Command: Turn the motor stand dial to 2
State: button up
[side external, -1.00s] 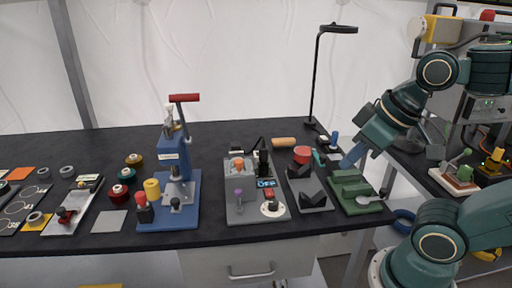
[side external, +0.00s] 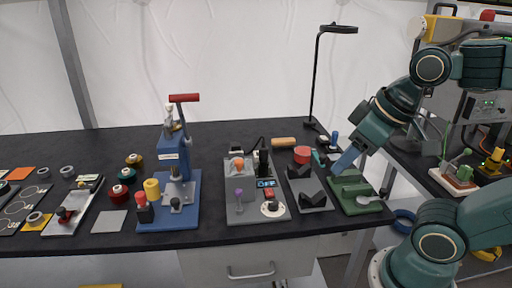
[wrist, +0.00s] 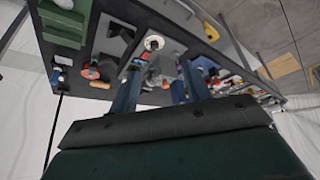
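The motor stand (side external: 238,211) is a grey plate in the middle of the table, with an orange knob, a purple knob and a small display that appears to read OFF. Its dial (side external: 271,208) is a white disc with a dark centre at the plate's front right corner. The dial also shows in the wrist view (wrist: 154,42), near the top. My gripper (side external: 337,171) is to the right of the stand, above the green fixture and apart from the dial. In the wrist view its two blue fingers (wrist: 160,70) are spread with nothing held between them.
A grey plate with black V-blocks (side external: 312,199) lies between the stand and the green fixture (side external: 354,196). The blue press (side external: 170,213) is left of the stand. A black lamp (side external: 314,80) rises at the back.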

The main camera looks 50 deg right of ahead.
jog(key=w+d+f+n+g, duration=0.1)
jog(key=w+n+g, duration=0.2)
jog(key=w, duration=0.6)
jog(key=n+g, duration=0.2)
jog(key=n, duration=0.1)
send_over(273, 202)
notch_tip(273, 202, down, 6)
jog(key=shift+w+d+f+n+g, duration=0.2)
jog(key=shift+d+f+n+g, duration=0.1)
jog(key=shift+f, duration=0.1)
jog(key=shift+f, duration=0.1)
jog(key=shift+s+a+f, duration=0.1)
jog(key=shift+f, duration=3.3)
jog(key=shift+s+a+f, duration=0.1)
jog(key=shift+f, duration=3.3)
jog(key=c, duration=1)
